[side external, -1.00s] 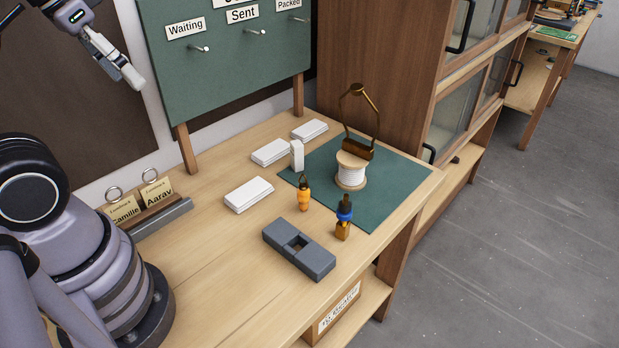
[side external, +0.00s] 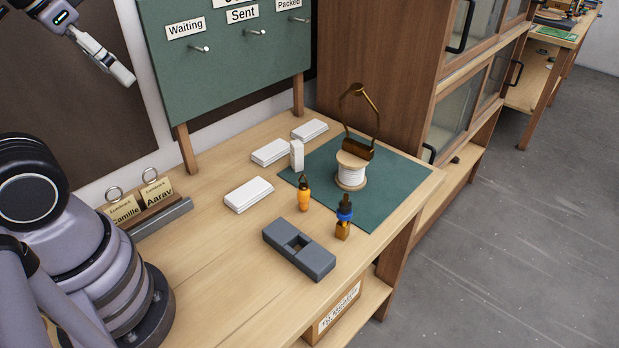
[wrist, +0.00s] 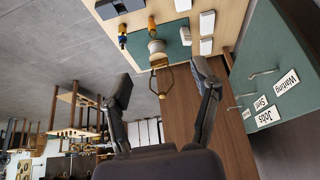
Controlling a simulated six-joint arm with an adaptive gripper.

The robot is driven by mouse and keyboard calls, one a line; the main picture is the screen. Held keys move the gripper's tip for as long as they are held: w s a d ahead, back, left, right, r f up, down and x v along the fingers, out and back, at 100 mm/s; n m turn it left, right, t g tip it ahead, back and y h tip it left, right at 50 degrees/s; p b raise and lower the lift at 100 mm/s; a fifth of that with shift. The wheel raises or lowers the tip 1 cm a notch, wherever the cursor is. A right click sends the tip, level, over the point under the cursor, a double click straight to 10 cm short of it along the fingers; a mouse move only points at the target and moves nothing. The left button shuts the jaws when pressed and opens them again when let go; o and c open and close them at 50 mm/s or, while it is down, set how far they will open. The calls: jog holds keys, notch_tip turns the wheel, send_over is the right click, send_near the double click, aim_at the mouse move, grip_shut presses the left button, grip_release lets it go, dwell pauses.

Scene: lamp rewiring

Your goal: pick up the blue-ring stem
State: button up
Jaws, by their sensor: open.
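The blue-ring stem (side external: 343,231) stands upright at the front edge of the green mat, with a brass-coloured square base, a blue ring and a dark top. It shows small in the wrist view (wrist: 122,38). An orange stem-like piece (side external: 304,200) with a dark tip stands to its left, apart from it. My gripper (side external: 123,75) is raised at the upper left, well away from both pieces. In the wrist view my gripper (wrist: 163,85) has its fingers spread wide with nothing between them.
A grey block with a square hole (side external: 298,250) lies in front of the stem. A white thread spool (side external: 351,172) and a brass lamp frame (side external: 358,150) stand on the green mat (side external: 395,190). Several white boxes (side external: 249,195) lie behind.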

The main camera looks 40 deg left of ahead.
jog(key=c, duration=0.4)
jog(key=shift+o, duration=0.2)
jog(key=w+d+f+n+g+h, duration=0.8)
jog(key=w+d+f+n+h, duration=0.2)
jog(key=w+f+h, duration=0.25)
jog(key=w+a+f+n+t+h, duration=0.1)
jog(key=w+f+n+t, duration=0.2)
jog(key=f, duration=0.3)
jog(key=w+a+f+n+t, duration=0.1)
jog(key=w+f+n+t, duration=0.1)
jog(key=f+n+t, duration=0.3)
jog(key=w+a+f+n+t+h, duration=0.1)
jog(key=w+a+f+n+t, duration=0.1)
jog(key=f+n, duration=0.4)
jog(key=shift+w+a+f+t+h, duration=0.1)
jog(key=shift+w+f+t+h, duration=0.25)
jog(key=shift+w+f+t, duration=0.6)
send_near(346, 195)
jog(key=d, duration=0.1)
jog(key=w+d, duration=0.1)
jog(key=w+d+f, duration=0.1)
jog(key=d, duration=0.1)
jog(key=shift+r+x, duration=0.15)
jog(key=shift+x, duration=1.25)
jog(key=shift+r+x, duration=0.2)
jog(key=shift+x, duration=1.15)
